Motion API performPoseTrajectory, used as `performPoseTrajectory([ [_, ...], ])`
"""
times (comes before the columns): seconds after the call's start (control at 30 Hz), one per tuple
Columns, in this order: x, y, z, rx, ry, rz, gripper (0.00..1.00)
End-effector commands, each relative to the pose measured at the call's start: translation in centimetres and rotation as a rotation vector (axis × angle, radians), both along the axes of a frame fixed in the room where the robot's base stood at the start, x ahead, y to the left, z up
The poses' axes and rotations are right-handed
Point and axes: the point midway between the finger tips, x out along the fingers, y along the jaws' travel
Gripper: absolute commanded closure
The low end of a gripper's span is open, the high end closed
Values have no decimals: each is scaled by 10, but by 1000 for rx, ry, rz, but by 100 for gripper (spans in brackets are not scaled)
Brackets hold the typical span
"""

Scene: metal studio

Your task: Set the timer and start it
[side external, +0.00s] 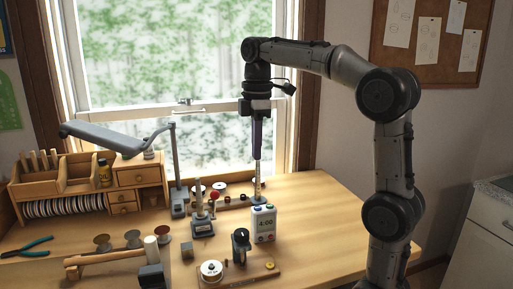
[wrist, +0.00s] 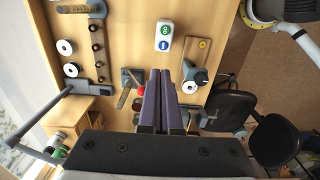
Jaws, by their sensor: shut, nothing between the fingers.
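The timer (side external: 264,224) is a small white upright box on the bench, with a display that appears to read 4:00. Small coloured spots show below the display.
A small red-knobbed fixture (side external: 202,224) stands left of the timer. A dark-headed device (side external: 240,244) and a white round dial (side external: 211,271) stand in front. A mallet (side external: 110,257), pliers (side external: 28,247) and a wooden organizer (side external: 130,178) are at left. The bench right of the timer is clear.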

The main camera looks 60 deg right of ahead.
Motion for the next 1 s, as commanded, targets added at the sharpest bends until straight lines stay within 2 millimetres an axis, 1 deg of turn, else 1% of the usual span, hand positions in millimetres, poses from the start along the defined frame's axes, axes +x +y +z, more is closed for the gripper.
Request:
performPoseTrajectory([
  [0.17,-4,-4,1,0,3,-3,100],
  [0.3,-20,-17,4,6,17,-6,100],
  [0.4,-28,-21,6,9,25,-2,100],
  [0.67,-27,-21,5,9,25,0,100],
  [0.77,-27,-21,0,10,25,0,100],
  [0.83,-27,-21,-7,10,27,0,100],
  [1.0,-28,-21,-36,11,29,0,100],
])
